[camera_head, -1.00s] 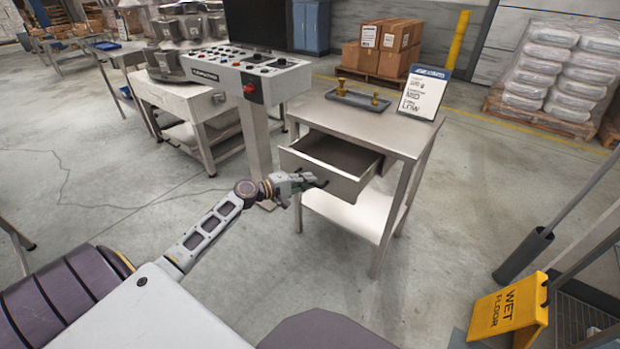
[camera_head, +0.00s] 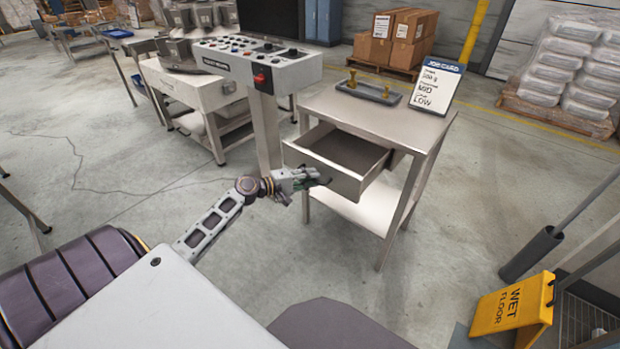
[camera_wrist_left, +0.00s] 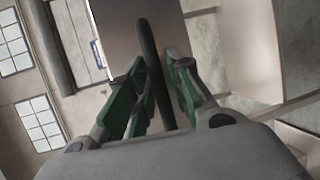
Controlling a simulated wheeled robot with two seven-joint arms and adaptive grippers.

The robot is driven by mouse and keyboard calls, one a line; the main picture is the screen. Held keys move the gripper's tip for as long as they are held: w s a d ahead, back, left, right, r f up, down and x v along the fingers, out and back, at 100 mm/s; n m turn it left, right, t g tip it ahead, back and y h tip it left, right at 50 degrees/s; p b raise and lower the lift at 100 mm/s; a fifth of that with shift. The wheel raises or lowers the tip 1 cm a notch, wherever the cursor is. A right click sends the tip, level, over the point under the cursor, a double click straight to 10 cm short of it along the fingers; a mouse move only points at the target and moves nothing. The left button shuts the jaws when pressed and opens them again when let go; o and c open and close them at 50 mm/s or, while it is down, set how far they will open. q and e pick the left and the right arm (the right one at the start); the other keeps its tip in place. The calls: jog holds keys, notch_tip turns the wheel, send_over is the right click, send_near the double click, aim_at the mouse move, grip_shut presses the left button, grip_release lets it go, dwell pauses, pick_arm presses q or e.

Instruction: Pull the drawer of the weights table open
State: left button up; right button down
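The weights table (camera_head: 400,118) is a grey metal table with a lower shelf. Its drawer (camera_head: 322,176) stands well out from under the top, and its inside shows empty. My left gripper (camera_head: 316,178) is at the drawer front, at the dark bar handle. The drawer front (camera_wrist_left: 120,20) shows behind the handle there. My right gripper is in neither view.
On the table top are a grey tray (camera_head: 364,97) with brass weights and a job card (camera_head: 432,88). A control console (camera_head: 255,70) on a post stands close left of the drawer. A yellow wet floor sign (camera_head: 510,304) is at the lower right. Floor in front is clear.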

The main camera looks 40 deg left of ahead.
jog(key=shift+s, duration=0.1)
pick_arm(q)
jog(key=v, duration=1.2)
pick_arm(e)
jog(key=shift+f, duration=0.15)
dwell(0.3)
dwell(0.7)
